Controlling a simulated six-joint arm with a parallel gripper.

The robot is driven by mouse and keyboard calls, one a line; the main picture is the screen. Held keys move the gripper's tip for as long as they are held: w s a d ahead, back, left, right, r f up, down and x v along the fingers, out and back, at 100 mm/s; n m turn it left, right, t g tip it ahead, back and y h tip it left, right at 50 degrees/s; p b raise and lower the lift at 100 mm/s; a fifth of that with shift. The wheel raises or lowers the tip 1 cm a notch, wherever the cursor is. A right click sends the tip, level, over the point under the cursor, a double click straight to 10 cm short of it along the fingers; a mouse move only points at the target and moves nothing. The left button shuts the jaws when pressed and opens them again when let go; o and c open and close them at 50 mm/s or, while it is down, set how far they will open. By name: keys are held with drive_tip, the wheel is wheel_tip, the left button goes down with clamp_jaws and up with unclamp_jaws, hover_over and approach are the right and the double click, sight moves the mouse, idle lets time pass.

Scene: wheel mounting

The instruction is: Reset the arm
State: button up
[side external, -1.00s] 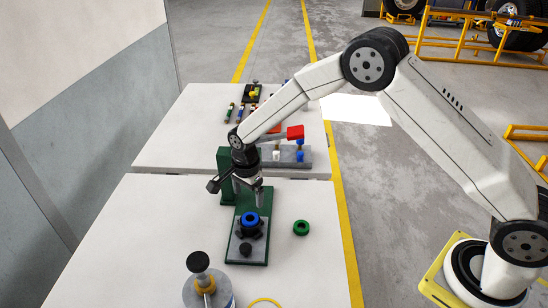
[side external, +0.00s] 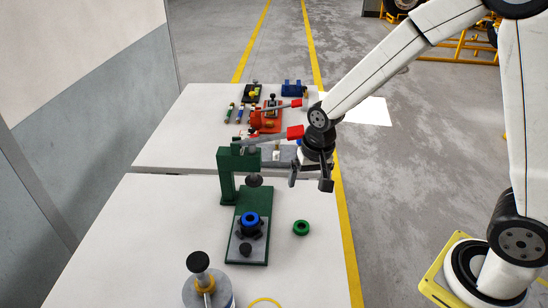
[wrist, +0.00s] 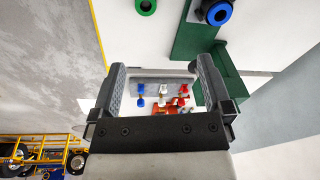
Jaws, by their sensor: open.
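My gripper (side external: 311,182) is open and empty in the side view. It hangs in the air above the right edge of the tables, to the right of the green press (side external: 227,174). In the wrist view its two fingers (wrist: 166,90) stand wide apart with nothing between them. A blue wheel (side external: 250,219) sits on the dark hub of the green press base, and it also shows at the top of the wrist view (wrist: 218,12). A green ring (side external: 301,227) lies on the near table, right of the base.
A cylinder with a black knob (side external: 199,263) and a yellow ring (side external: 265,302) are at the near edge. Red-handled clamps (side external: 295,132) and several coloured parts stand on the far table (side external: 180,135).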

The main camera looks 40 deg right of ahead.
drive_tip(key=s+d+r+n, duration=0.1)
drive_tip(key=s+d+n, duration=0.2)
drive_tip(key=s, duration=0.7)
drive_tip(key=n, duration=0.2)
drive_tip(key=shift+r+n+t, duration=0.2)
drive_tip(key=shift+n+t, duration=0.2)
